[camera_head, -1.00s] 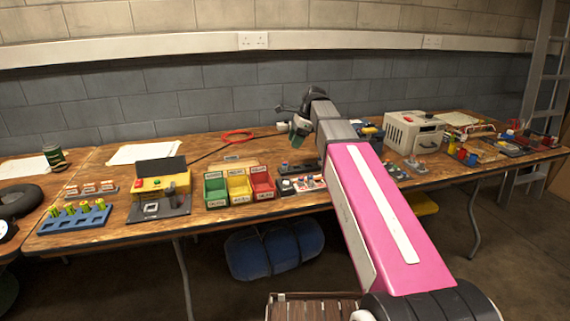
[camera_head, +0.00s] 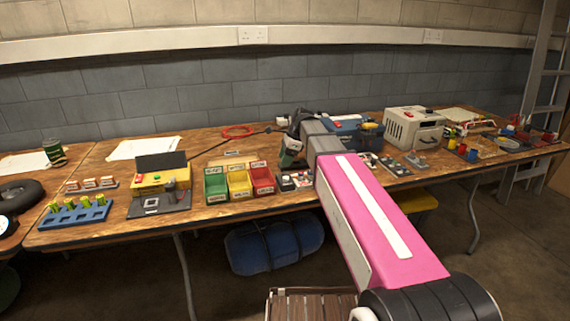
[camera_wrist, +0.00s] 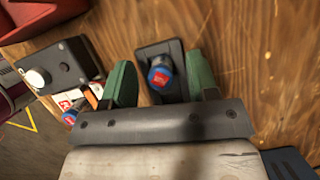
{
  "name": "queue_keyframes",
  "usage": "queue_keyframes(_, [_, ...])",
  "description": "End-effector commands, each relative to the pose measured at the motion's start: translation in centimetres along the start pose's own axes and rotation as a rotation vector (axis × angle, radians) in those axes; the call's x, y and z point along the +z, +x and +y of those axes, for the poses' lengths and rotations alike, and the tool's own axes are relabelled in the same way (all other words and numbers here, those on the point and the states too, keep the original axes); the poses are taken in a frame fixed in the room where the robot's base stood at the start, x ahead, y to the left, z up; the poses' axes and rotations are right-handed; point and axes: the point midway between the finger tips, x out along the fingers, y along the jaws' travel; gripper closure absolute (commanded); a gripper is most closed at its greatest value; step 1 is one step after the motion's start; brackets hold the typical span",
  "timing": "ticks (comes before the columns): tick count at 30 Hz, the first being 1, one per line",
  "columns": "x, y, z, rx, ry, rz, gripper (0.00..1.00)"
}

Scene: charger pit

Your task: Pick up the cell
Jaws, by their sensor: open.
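The cell (camera_wrist: 160,76), a small blue and grey cylinder with a red label on its end, sits in a dark holder (camera_wrist: 150,51) on the wooden bench in the wrist view. My gripper (camera_wrist: 160,68) is open, with one green finger on each side of the cell. I cannot tell whether either finger touches it. In the head view my gripper (camera_head: 290,150) is low over the bench, right of the coloured bins, and the cell there is hidden or too small to make out.
A dark box with a white knob (camera_wrist: 66,65) stands just left of the fingers. Green, yellow and red bins (camera_head: 239,183) sit left of my gripper. A blue rack (camera_head: 76,214) holds several yellow-green cylinders at far left. A cream case (camera_head: 413,129) stands to the right.

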Motion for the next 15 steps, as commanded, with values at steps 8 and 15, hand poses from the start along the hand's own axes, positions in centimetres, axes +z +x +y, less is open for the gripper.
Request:
queue_keyframes(8, [-0.01,0.38,-0.02,-0.001,0.000,0.000,0.50])
queue_keyframes(15, [-0.01,0.37,-0.02,-0.001,0.000,0.000,1.00])
